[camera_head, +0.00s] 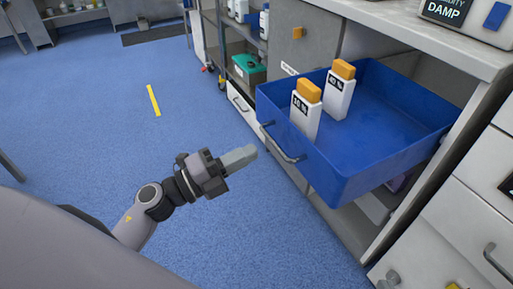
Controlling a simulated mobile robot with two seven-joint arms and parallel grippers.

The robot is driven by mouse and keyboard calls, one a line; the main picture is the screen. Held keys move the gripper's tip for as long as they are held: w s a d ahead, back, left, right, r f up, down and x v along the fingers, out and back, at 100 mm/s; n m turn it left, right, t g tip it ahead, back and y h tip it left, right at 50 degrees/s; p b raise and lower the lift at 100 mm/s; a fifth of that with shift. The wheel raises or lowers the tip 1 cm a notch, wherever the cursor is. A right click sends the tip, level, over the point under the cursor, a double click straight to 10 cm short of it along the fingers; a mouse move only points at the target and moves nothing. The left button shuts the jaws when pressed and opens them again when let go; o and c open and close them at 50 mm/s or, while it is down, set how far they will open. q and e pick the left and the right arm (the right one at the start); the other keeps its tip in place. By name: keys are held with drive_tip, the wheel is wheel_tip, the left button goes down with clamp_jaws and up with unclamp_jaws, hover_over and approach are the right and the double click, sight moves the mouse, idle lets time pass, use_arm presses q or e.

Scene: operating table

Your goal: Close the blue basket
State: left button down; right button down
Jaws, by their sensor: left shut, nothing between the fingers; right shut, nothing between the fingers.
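The blue basket (392,146) is a drawer-like tray, pulled out from under the grey counter on the right. A dark handle (283,145) is on its front wall. Two white bottles with orange caps stand upright inside it, one nearer (306,112) and one farther back (340,92). My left gripper (240,157) is shut and empty. In the picture it is left of the handle, apart from it.
White drawers (470,215) with handles are at the lower right. A shelf with bottles and a green box (250,69) stands behind the basket. A labelled device (465,18) sits on the counter (420,28). The blue floor (110,110) at left is open, with a yellow strip (153,100).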

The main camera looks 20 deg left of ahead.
use_arm(q)
drive_tip(key=shift+x, duration=1.5)
drive_tip(key=shift+w+d, duration=0.1)
